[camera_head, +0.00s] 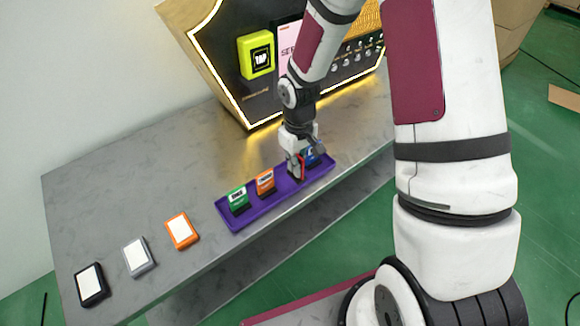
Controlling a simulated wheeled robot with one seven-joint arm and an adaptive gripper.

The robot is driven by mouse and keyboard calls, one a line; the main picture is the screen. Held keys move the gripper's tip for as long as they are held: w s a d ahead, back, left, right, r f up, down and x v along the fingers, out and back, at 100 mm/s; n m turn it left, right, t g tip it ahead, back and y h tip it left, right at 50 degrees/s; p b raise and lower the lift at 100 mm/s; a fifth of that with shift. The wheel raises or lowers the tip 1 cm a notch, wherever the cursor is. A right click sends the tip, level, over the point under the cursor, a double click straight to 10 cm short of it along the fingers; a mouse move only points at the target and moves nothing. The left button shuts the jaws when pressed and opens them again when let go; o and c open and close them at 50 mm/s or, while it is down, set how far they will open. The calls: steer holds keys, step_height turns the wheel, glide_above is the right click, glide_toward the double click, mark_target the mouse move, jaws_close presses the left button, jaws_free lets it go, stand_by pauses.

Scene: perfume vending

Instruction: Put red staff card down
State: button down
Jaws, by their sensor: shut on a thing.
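My gripper (297,168) is over the right part of the purple tray (258,213), pointing down. It is shut on the red staff card (301,168), of which only a thin red edge shows between the fingers. The card is at or just above the tray; I cannot tell whether it touches the bottom. A green card (237,199) and an orange card (265,182) stand upright in the tray to the left. A blue card (311,156) is just right of my gripper, partly hidden by it.
On the grey counter (150,205) left of the tray lie an orange device (181,231), a grey one (138,257) and a black one (91,284). Behind stands a lit vending machine (232,85) with a yellow TAP reader (256,54). The counter's front edge is close to the tray.

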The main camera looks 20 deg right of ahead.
steer(key=w, duration=0.3)
steer(key=shift+w+a+f, duration=0.1)
steer(key=shift+a+f, duration=0.1)
steer(key=shift+a, duration=0.2)
steer(key=shift+f+b, duration=0.45)
steer(key=shift+f, duration=1.25)
steer(key=shift+f, duration=0.1)
steer(key=c, duration=1.8)
jaws_free()
